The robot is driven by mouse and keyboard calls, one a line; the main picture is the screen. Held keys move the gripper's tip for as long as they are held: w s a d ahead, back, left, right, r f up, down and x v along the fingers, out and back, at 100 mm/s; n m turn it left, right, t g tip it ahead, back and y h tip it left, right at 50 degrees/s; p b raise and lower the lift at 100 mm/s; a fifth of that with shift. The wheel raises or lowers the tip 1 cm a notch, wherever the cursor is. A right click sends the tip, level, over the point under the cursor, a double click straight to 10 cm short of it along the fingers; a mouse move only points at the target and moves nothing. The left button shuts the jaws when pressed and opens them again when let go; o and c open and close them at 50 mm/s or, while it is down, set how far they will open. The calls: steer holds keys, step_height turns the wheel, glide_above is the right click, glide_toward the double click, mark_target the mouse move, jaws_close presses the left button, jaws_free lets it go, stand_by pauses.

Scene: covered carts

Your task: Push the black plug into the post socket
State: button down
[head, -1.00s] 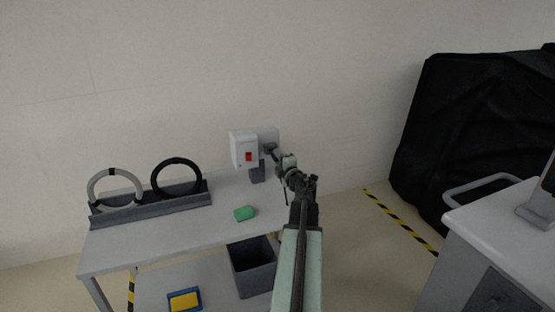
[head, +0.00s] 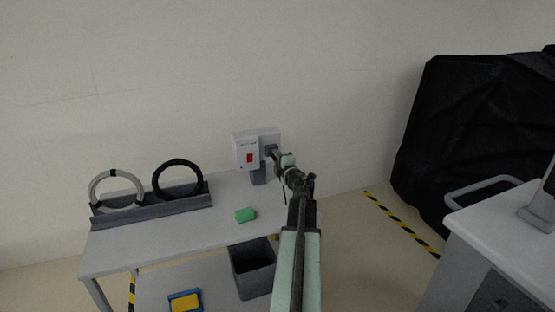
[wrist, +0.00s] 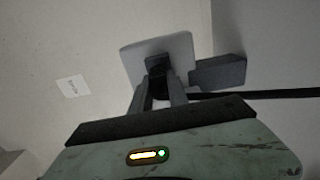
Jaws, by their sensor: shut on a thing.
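The post socket is a dark square inlet on a pale plate (wrist: 187,53) in the wrist view. In the head view the plate (head: 271,134) stands beside a white box with a red switch (head: 241,151). My gripper (wrist: 163,86) is shut on the black plug (wrist: 158,88), mostly hidden between the two fingers. The plug lines up with the dark socket (wrist: 158,63) and appears to meet it; how deep it sits I cannot tell. A black cable (wrist: 270,94) runs off to the right. In the head view my gripper (head: 277,156) is close in front of the plate.
A grey block (wrist: 218,72) is right of the plate. A dark bin (head: 252,270) is below. A black-covered cart (head: 480,130) stands at right.

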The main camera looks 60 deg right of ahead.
steer(key=shift+w+d, duration=0.35)
steer(key=shift+w, duration=0.1)
steer(key=c, duration=1.2)
jaws_free()
steer(key=v, duration=0.8)
steer(key=shift+w, duration=0.1)
